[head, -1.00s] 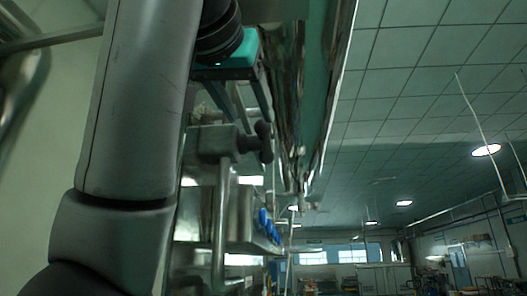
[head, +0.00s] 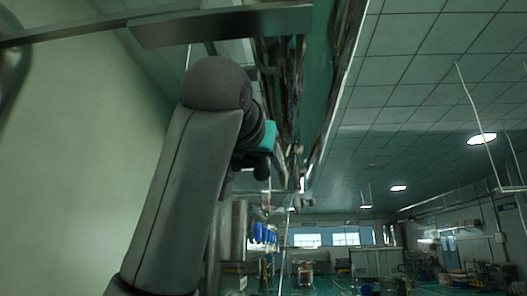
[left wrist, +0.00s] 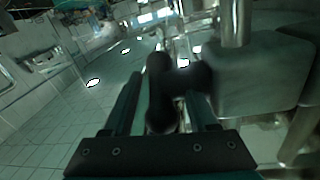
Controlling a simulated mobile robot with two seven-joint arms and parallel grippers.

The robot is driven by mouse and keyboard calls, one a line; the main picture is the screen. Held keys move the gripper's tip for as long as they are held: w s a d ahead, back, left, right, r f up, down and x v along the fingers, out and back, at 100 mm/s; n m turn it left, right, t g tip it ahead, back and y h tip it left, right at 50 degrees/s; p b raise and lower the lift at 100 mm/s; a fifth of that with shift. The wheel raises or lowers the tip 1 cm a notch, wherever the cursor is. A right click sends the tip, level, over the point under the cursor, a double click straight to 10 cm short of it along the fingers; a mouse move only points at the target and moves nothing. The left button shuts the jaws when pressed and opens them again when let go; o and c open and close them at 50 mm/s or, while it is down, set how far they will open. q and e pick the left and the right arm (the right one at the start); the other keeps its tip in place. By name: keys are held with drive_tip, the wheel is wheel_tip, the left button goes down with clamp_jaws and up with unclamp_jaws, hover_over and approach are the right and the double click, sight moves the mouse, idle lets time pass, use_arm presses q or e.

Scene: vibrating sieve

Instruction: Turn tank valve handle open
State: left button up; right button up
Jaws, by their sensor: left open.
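The tank valve handle (left wrist: 160,92) is a dark T-shaped knob in the left wrist view. Its stem runs right to a grey blocky valve body (left wrist: 262,75). My left gripper (left wrist: 163,88) is open, with one finger on each side of the handle's bar in this view. I cannot tell how deep the bar sits between the fingers, and no finger clearly touches it. In the head view my left gripper (head: 266,140) shows only as a teal piece at the wrist. My arm hides most of the valve there. My right gripper is not in view.
A metal beam (head: 220,25) crosses above the arm. A vertical pipe (left wrist: 235,22) rises by the valve body. A pale wall (head: 90,170) is at left; the hall at right is open.

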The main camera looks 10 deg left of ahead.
use_arm(q)
drive_tip(key=shift+w+d+p, duration=0.1)
drive_tip(key=shift+w+p, duration=0.2)
drive_tip(key=shift+w, duration=0.8)
clamp_jaws()
